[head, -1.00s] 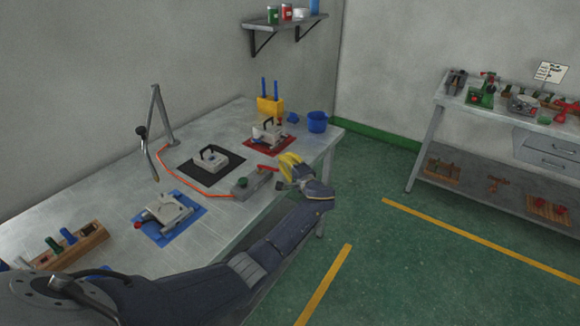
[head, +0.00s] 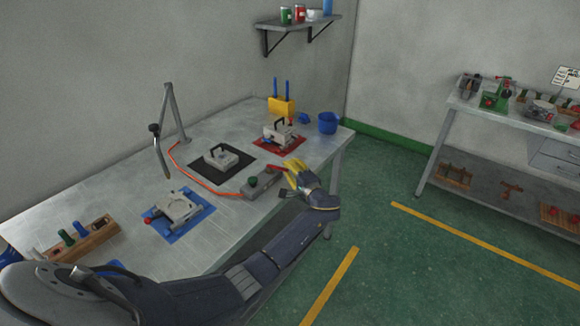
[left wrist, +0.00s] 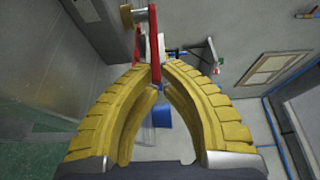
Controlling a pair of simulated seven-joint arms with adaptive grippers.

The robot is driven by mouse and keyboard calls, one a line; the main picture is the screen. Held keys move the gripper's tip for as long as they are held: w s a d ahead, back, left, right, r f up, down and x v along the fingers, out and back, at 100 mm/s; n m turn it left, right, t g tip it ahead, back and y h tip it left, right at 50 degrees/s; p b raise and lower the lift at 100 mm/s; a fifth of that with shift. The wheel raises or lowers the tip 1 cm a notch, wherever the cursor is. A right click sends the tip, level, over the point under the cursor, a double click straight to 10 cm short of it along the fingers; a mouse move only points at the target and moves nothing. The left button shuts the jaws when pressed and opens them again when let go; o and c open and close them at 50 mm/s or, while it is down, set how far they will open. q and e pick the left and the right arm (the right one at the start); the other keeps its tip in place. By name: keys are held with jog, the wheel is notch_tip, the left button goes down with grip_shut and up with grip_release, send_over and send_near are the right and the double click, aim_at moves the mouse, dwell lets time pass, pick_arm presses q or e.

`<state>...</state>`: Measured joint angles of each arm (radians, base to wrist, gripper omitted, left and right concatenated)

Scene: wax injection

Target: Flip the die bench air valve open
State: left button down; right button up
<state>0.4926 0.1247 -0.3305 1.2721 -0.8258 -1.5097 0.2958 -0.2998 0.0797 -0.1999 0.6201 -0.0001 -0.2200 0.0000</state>
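The die bench air valve is a grey box (head: 260,187) with a green knob at the front right edge of the metal bench, where an orange hose reaches it. Its red lever (head: 278,169) sticks out to the right, toward my left gripper (head: 288,172). In the left wrist view the red lever (left wrist: 155,45) runs between the yellow fingertips of my left gripper (left wrist: 157,76). The fingers curve in and look closed on its end. The far part of the valve is small and partly hidden there. My right gripper is not in view.
On the bench (head: 115,193) are a die on a blue mat (head: 203,213), one on a black mat (head: 240,152) and one on a red mat (head: 299,142). A blue cup (head: 328,123) stands at the far end.

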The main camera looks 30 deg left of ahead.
pick_arm(q)
jog(key=shift+s, duration=0.1)
jog(key=shift+s+m+t+h, duration=0.35)
jog(key=shift+m+t+h, duration=0.2)
jog(key=shift+t, duration=0.25)
jog(key=shift+s+d+m, duration=0.25)
jog(key=shift+s+d, duration=0.1)
jog(key=shift+s, duration=0.15)
